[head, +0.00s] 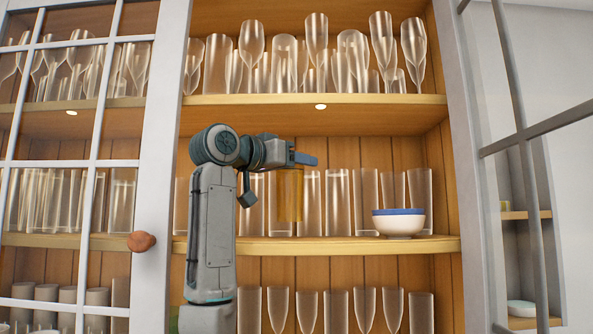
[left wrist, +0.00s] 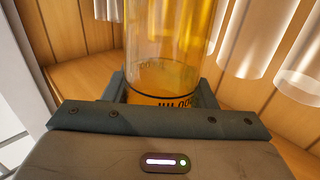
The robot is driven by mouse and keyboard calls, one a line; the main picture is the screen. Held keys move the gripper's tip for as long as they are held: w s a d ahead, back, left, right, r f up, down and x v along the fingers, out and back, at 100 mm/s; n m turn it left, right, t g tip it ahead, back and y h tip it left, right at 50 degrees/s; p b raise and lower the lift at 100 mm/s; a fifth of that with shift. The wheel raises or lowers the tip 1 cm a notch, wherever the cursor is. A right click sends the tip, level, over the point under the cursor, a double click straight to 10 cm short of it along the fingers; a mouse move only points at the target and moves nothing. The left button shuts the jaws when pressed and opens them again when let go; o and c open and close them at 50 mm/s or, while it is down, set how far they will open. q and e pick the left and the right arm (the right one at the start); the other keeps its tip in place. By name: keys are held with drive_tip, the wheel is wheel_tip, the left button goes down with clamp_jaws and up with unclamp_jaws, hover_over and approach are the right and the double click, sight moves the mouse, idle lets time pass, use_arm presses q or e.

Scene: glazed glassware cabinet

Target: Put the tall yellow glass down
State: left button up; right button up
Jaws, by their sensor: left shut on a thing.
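The tall yellow glass (head: 289,195) is a see-through amber tumbler, upright, at the middle shelf (head: 330,245) in the head view. My left gripper (head: 300,159) is shut on it near its top. In the left wrist view the glass (left wrist: 170,45) stands between the two fingers of the left gripper (left wrist: 165,95). The glass's lower end looks close to the shelf's front part; I cannot tell whether it touches. My right gripper is not in view.
Several clear tumblers (head: 337,200) stand behind and beside the yellow glass. Stemware (head: 316,38) fills the shelf above. A glazed door (head: 90,150) with a round knob (head: 141,241) is at left; another door (head: 530,130) stands at right.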

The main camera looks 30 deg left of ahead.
sight(295, 180)
use_arm(q)
wheel_tip(295, 180, down, 3)
drive_tip(key=shift+a+r+p, duration=0.1)
drive_tip(key=shift+p, duration=0.65)
drive_tip(key=shift+w+a+f, duration=0.1)
drive_tip(key=shift+f, duration=0.2)
drive_tip(key=shift+d+f, duration=0.1)
drive_tip(key=shift+d, duration=0.15)
drive_tip(key=o, duration=1.4)
drive_tip(key=shift+c, duration=0.2)
drive_tip(key=shift+o, duration=0.2)
drive_tip(key=shift+a+f, duration=0.1)
drive_tip(key=shift+a, duration=0.05)
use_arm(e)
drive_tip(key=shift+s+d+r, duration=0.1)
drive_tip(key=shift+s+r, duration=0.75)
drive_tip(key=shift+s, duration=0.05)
